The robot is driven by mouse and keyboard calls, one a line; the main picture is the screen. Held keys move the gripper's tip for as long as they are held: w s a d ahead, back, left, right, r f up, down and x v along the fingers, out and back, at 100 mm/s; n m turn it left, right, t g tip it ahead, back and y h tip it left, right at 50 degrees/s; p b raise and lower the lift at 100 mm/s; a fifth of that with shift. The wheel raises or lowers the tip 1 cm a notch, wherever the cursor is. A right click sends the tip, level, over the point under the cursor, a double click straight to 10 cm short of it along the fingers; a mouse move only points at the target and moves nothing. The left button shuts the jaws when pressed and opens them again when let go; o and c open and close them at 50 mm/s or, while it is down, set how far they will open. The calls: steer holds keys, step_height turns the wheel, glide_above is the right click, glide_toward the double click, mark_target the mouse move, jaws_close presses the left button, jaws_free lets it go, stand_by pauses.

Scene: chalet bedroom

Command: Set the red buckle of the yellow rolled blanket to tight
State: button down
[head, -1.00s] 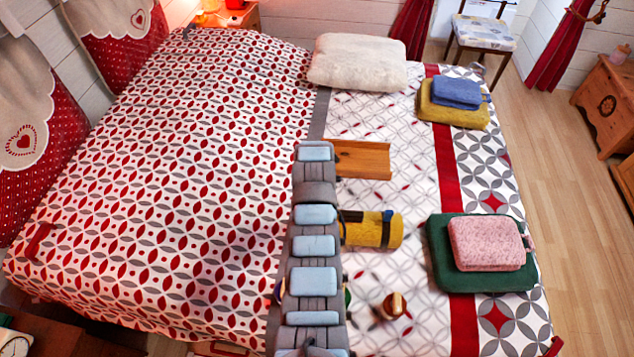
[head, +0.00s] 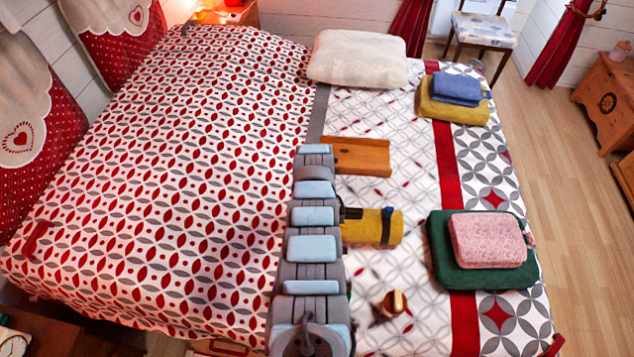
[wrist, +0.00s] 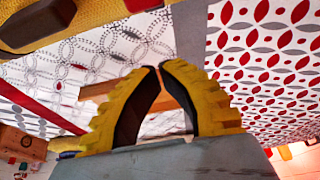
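The yellow rolled blanket (head: 365,228) lies on the right half of the bed, with a dark blue strap (head: 386,227) around it near its right end. My arm hides its left end in the head view, and I can make out no red buckle in either view. In the wrist view my gripper (wrist: 157,68) has yellow ribbed fingers with dark inner pads. Their tips come together, with an arched gap below and nothing held. A yellow thing with a brown bar across it, blanket or other, shows at the wrist view's upper left; I cannot tell which.
An open wooden tray (head: 362,157) lies behind the roll. A round wooden piece (head: 394,303) lies in front of it. A pink folded blanket (head: 487,240) sits on a green one (head: 440,255) to the right. Blue (head: 456,88) and mustard (head: 440,108) folded blankets and a cream pillow (head: 358,60) lie farther back.

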steer(key=shift+s+f+p, duration=0.3)
steer(key=shift+f, duration=0.25)
steer(key=shift+s+f+p, duration=0.25)
steer(key=shift+f+p, duration=0.05)
steer(key=shift+f, duration=0.25)
steer(key=shift+s+f, duration=0.1)
steer(key=shift+f, duration=0.15)
steer(key=shift+s+a+p, duration=0.15)
steer(key=shift+s+p, duration=0.55)
steer(key=shift+p, duration=0.05)
steer(key=shift+s, duration=0.2)
